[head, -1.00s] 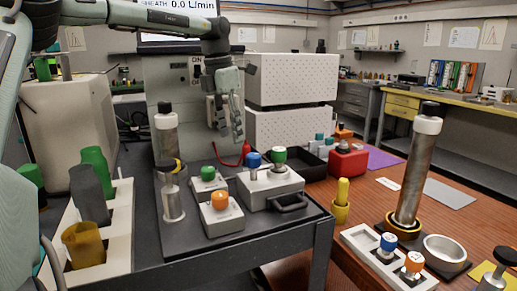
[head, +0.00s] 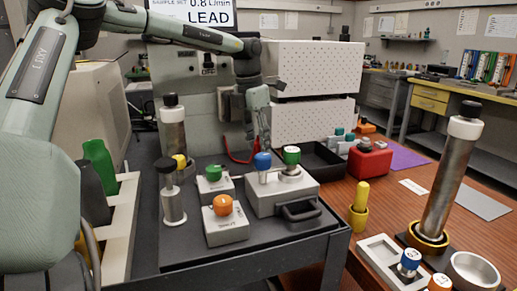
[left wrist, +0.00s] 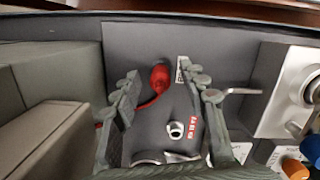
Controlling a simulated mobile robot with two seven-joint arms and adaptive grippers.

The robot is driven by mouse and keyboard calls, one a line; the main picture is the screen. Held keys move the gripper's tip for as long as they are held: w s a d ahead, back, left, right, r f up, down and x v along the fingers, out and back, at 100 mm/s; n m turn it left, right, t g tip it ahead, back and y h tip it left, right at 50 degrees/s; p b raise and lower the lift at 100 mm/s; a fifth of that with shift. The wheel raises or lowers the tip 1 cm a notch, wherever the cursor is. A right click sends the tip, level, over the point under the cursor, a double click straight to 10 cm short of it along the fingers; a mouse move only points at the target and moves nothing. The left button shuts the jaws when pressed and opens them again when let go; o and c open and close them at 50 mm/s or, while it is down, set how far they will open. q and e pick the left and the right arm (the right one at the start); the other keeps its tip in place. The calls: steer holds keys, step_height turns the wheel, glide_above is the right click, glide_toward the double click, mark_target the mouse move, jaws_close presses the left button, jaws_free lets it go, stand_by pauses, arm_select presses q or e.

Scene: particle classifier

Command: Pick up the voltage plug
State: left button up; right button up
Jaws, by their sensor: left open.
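The voltage plug (left wrist: 159,77) is a red plug with a red cable, lying on the dark surface in the left wrist view. In the head view its red cable (head: 238,159) loops in front of the grey machine, and the plug itself is mostly hidden behind my left gripper. My left gripper (head: 263,143) points down just behind the blue-capped piece. In the left wrist view, its open fingers (left wrist: 158,80) spread on either side of the plug, with nothing held between them. I cannot tell the exact height over the plug. My right gripper is out of view.
The grey machine (head: 196,100) stands behind the gripper. A blue-capped piece (head: 263,161) and green-capped piece (head: 291,156) stand close in front on a grey block (head: 277,201). A black tray (head: 322,161) lies right. A metal fitting (left wrist: 176,129) shows near the plug.

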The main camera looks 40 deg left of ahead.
arm_select(q)
steer(key=shift+f, duration=0.25)
jaws_close()
steer(key=shift+w+r, duration=0.1)
